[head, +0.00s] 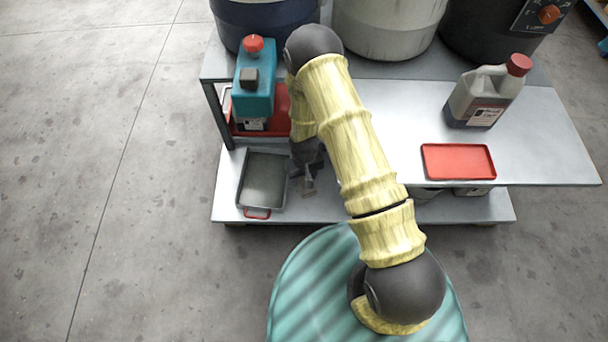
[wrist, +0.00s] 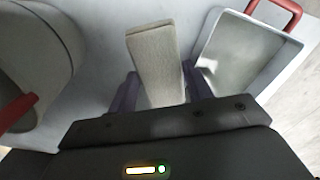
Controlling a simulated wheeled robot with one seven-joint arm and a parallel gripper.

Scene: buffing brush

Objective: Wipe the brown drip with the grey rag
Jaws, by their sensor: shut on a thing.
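My gripper (head: 307,178) is low over the lower shelf, just right of the metal tray. In the wrist view my gripper (wrist: 158,90) is shut on a pale grey-beige, folded, block-like piece, which I take as the grey rag (wrist: 155,60). The rag points away from the fingers; in the head view its end (head: 309,191) shows small beneath the gripper. I cannot tell whether it touches the shelf. I cannot make out the brown drip in either view; my arm covers part of the bench.
A metal tray with a red handle (head: 263,182) stands on the lower shelf (head: 330,208), close beside the gripper. A teal jug (head: 254,95) is behind it. Large drums (head: 388,25) stand behind.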

